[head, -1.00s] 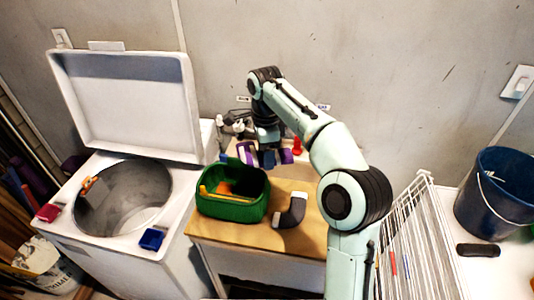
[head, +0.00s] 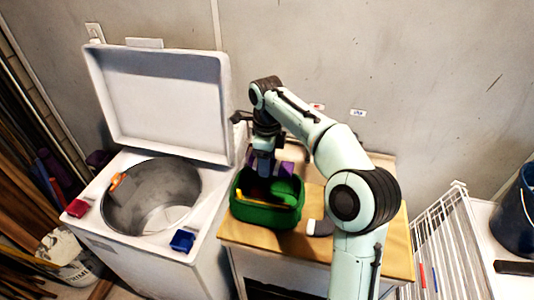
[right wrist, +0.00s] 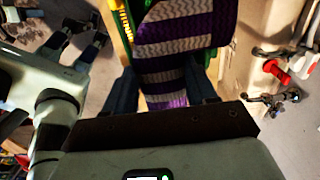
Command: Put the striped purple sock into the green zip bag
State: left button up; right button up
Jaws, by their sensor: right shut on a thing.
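The green zip bag (head: 268,216) stands open on the wooden tabletop, with a yellow strip across its opening. My right gripper (head: 265,170) is over the back part of the bag's opening, pointing down. It is shut on the striped purple sock (head: 287,169), which shows beside the fingers. In the right wrist view the sock (right wrist: 187,35), purple with pale bands, runs between the fingers, and a green edge of the bag (right wrist: 112,28) shows beside it. How low the sock hangs in the bag is hidden.
A dark grey and white sock (head: 319,228) lies right of the bag, partly behind my right arm. An open top-loading washer (head: 205,215) stands left. A white wire rack (head: 445,240) stands right. A red tap (right wrist: 275,70) shows in the right wrist view.

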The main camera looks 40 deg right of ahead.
aim_at(267, 190)
notch_tip(267, 190, down, 3)
jog(key=shift+w+b, duration=0.1)
jog(key=shift+b, duration=0.45)
jog(key=shift+s+f+b, duration=0.25)
jog(key=shift+f+b, duration=0.05)
jog(key=shift+f, duration=0.35)
pick_arm(q)
jog(key=shift+g, duration=0.3)
jog(key=shift+s+f+b, duration=0.4)
jog(key=shift+s+f, duration=1.3)
jog(key=shift+s, duration=0.2)
pick_arm(e)
jog(key=shift+w+f, duration=0.15)
jog(key=shift+f, duration=1.15)
jog(key=o, duration=1.1)
